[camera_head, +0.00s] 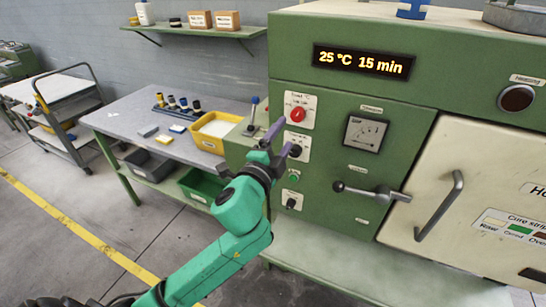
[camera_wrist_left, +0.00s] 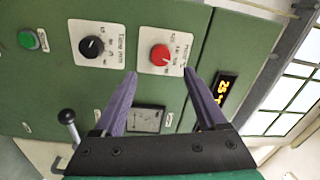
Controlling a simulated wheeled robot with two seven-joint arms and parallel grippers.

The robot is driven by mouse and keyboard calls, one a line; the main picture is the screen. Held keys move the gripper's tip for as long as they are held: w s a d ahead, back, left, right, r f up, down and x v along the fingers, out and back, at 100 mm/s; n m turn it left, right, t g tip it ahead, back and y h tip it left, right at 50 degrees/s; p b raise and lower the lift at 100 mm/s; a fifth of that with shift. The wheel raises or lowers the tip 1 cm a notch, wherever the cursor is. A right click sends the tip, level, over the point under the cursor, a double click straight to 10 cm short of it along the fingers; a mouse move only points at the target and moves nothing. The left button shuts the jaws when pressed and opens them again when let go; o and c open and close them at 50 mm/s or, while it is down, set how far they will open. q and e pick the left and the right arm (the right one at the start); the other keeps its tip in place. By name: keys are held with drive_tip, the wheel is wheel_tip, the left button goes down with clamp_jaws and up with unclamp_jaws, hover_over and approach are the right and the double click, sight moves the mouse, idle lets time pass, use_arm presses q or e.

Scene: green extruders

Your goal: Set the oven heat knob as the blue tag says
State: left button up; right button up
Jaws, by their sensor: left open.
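A red knob (camera_head: 297,114) on a white dial plate sits on the green oven front; it also shows in the left wrist view (camera_wrist_left: 160,54). A black knob (camera_head: 295,150) on its own plate is just below it, and also shows in the left wrist view (camera_wrist_left: 92,47). The small plate lettering is hard to read. My left gripper (camera_head: 288,134) is open with purple fingers, in front of the panel by these two knobs. In the left wrist view its fingertips (camera_wrist_left: 160,72) are spread to either side of the red knob. Contact cannot be told. A blue object (camera_head: 411,10) on the oven top shows only partly; no writing is readable.
The lit display (camera_head: 362,61) reads 25 °C 15 min. A gauge (camera_head: 365,133), a ball-ended lever (camera_head: 372,191) and the door handle (camera_head: 440,205) are on the right. A lower black knob (camera_head: 291,203) and green button (camera_head: 293,178) are below. A workbench (camera_head: 130,117) stands left.

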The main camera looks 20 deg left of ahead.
use_arm(q)
drive_tip(key=s+b, duration=0.1)
drive_tip(key=s, duration=0.6)
drive_tip(key=shift+a+f+b, duration=0.15)
drive_tip(key=shift+a+b, duration=0.05)
drive_tip(key=shift+b, duration=0.15)
